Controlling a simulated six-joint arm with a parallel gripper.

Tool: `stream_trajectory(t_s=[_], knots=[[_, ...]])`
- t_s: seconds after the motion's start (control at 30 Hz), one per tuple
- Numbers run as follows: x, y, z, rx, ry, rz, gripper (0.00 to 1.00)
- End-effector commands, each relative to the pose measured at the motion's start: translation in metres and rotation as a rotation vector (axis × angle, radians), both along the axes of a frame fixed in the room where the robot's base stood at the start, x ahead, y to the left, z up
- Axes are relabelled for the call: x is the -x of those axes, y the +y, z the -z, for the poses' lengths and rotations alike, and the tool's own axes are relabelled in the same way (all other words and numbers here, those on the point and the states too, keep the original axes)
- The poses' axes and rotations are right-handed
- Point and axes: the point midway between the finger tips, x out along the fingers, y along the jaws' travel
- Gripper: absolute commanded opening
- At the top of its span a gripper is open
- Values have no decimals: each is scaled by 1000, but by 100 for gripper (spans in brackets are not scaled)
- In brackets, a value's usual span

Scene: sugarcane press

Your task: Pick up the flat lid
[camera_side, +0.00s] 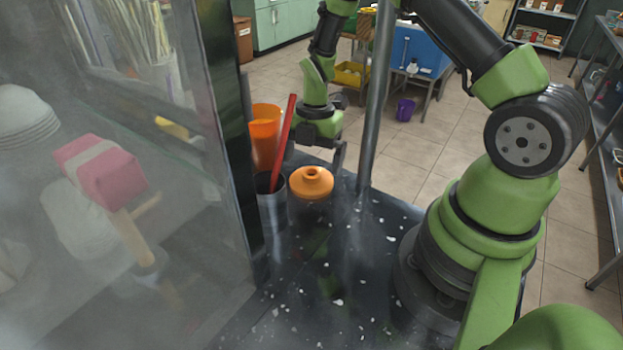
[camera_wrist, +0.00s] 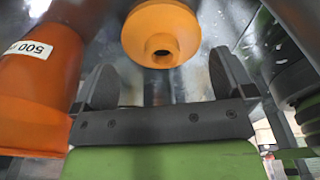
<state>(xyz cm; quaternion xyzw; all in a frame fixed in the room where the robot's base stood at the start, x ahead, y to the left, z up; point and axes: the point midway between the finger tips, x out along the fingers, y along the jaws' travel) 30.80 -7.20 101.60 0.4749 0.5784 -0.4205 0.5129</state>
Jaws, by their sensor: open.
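The only lid-like piece I see is a round orange one with a raised, holed collar (camera_side: 311,182). It sits low beside a grey metal cup in the side view, seemingly on top of something see-through. In the wrist view an orange piece with a short hollow neck (camera_wrist: 160,30) is just beyond the fingers, near the middle. My gripper (camera_side: 318,150) is just behind and above the orange lid in the side view. In the wrist view my gripper (camera_wrist: 165,75) has its two dark fingers wide apart, with nothing between them.
A grey metal cup (camera_side: 272,210) holding a red stick (camera_side: 283,140) stands left of the lid. A tall orange cup (camera_side: 264,138) is behind it, close to my gripper. A metal post (camera_side: 376,100) rises to the right. A hazy glass panel (camera_side: 120,180) fills the left.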

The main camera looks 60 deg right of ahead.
Motion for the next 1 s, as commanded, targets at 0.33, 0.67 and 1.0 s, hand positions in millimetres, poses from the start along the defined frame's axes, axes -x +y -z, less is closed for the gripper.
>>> stream_trajectory(t_s=[0.33, 0.67, 1.0], knots=[[4, 7, 39, 2, 3, 0, 100], [3, 7, 38, 1, 2, 1, 72], [3, 7, 38, 1, 2, 1, 71]])
